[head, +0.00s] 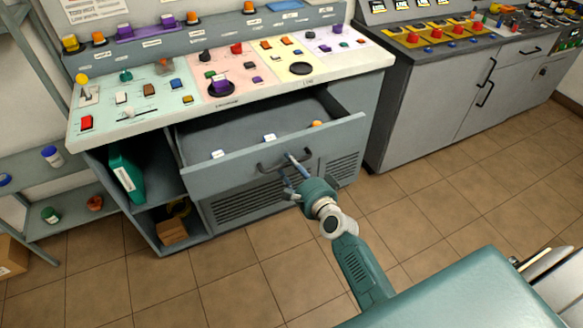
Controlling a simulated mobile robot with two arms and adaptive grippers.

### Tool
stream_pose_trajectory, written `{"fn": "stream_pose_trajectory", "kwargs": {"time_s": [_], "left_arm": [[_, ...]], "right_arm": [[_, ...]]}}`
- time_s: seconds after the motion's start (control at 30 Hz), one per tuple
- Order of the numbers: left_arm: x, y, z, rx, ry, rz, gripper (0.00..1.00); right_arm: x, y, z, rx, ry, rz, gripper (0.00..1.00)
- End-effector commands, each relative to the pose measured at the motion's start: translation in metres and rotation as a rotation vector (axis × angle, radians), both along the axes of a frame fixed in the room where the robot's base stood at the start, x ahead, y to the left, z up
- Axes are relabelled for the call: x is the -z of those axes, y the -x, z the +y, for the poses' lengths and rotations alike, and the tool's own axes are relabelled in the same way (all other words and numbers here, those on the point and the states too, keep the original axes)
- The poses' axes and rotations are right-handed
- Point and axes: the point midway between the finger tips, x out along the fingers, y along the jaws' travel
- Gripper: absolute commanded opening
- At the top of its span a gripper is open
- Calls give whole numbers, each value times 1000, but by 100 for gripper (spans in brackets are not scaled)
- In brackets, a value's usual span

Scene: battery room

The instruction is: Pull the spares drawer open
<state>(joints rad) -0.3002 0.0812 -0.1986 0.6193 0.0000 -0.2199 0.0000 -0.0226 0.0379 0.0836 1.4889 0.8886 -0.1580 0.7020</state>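The spares drawer (222,177) is grey and stands pulled out from the console, with its inside showing. A few small items lie in it along its front: two pale ones (269,138) and an orange one (316,124). Its dark bar handle (268,168) is on the front panel. My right gripper (294,172) is at the right end of this handle, with its fingers pointing at the drawer front. The fingers look spread, but I cannot tell whether they grip the bar. My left gripper does not show.
The console top (130,125) carries coloured panels of buttons and knobs above the drawer. An open shelf with a green binder (126,172) and a cardboard box (172,232) is at its left. A grey cabinet (440,100) stands at the right. The tiled floor (430,210) in front is clear.

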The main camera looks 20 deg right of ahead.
Motion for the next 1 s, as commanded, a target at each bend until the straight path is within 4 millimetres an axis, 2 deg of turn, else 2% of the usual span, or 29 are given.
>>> {"fn": "stream_pose_trajectory", "kwargs": {"time_s": [0.13,0.23,0.5,0.7,0.83,1.0], "left_arm": [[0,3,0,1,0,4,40],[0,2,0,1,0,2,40],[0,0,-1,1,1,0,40],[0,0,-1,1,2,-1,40],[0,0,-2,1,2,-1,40],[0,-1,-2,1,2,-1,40]], "right_arm": [[-1,4,0,0,0,0,39],[-2,17,0,0,0,1,39],[-13,73,-3,1,0,3,39],[-20,105,-4,0,1,2,39],[-23,115,-4,0,1,1,39],[-25,118,-4,0,0,0,39]]}}
